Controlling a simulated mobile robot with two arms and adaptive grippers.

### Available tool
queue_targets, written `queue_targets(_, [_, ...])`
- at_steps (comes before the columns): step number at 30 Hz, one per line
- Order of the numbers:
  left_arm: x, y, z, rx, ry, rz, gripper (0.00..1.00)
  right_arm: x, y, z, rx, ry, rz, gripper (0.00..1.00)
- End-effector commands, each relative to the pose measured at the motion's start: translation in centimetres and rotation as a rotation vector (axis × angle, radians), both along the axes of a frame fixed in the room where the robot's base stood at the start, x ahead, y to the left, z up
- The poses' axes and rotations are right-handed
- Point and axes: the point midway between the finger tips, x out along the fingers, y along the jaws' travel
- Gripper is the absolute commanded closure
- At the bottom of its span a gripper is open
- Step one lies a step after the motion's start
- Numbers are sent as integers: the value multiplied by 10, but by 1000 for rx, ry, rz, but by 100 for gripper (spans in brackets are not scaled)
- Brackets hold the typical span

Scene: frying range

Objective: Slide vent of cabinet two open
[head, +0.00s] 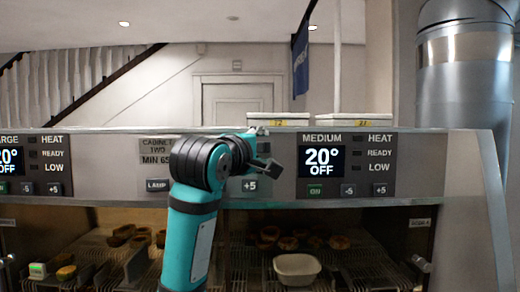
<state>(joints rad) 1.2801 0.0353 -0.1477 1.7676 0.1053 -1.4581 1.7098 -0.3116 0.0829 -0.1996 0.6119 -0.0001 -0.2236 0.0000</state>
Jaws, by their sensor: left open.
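The panel labelled cabinet two (158,150) is on the grey control fascia in the head view, partly covered by my left arm. My left gripper (264,163) is small and dark here, in front of the fascia, just right of the wrist and above the "+5" button (250,186). It is open, and I see nothing between its fingers. I cannot tell whether it touches the fascia. I cannot clearly make out the vent or its slide; my arm and gripper hide part of this area. My right gripper is out of view.
The medium display (322,161) reads 20° OFF, with buttons below it. Under the fascia, the cabinet holds wire racks, brown food pieces and a white bowl (297,268). Two pale containers (278,118) stand behind the top edge. A steel cylinder (464,85) stands at right.

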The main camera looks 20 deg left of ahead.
Motion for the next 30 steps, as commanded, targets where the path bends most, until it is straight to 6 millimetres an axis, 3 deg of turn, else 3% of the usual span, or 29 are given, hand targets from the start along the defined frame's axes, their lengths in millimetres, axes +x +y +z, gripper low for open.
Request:
queue_targets(3, [-1, 1, 0, -1, 0, 1, 55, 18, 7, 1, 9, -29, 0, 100])
queue_targets(8, [-16, 2, 1, -1, -4, 0, 55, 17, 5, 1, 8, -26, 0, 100])
queue_targets(21, [-102, 9, 1, 1, -4, -2, 55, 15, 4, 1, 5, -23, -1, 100])
queue_targets(30, [-120, 11, 0, 1, 1, -1, 55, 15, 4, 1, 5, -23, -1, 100])
